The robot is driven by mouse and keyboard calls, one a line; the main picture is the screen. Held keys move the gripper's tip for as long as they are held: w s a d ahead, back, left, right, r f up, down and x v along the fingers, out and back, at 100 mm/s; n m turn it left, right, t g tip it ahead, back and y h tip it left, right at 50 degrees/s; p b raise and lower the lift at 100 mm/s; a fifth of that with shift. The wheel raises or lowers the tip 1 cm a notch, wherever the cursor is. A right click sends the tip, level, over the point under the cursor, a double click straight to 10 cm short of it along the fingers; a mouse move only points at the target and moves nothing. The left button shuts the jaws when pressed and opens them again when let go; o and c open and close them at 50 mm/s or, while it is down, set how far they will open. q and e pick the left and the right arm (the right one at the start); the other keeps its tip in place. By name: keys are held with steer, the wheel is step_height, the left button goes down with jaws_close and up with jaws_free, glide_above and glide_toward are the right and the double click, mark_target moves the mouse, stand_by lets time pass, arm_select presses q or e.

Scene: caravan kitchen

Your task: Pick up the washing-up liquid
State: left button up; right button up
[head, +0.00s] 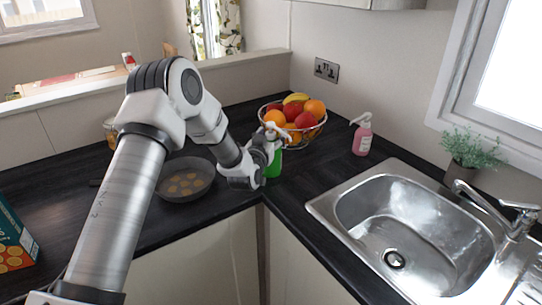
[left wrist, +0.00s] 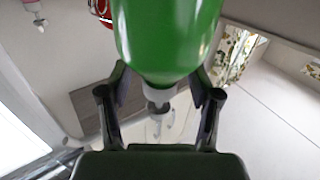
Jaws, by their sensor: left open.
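The washing-up liquid is a green bottle (head: 274,166) with a white top, on the dark worktop in front of the fruit bowl. My left gripper (head: 262,158) is at the bottle and hides part of it in the head view. In the left wrist view the green bottle (left wrist: 168,38) fills the top centre, with its pale top pointing down the picture. The open fingers of my left gripper (left wrist: 160,92) are on either side of it. I cannot tell whether they touch it. My right gripper is not in view.
A wire bowl of fruit (head: 306,132) stands close behind the bottle. A pink soap bottle (head: 362,135) is to the right, near the steel sink (head: 322,207). A dark pan (head: 172,193) with several round pieces lies to the left. A potted plant (head: 468,150) is by the tap.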

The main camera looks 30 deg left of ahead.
arm_select(q)
steer(key=shift+s, duration=0.1)
jaws_close()
steer(key=shift+r, duration=0.1)
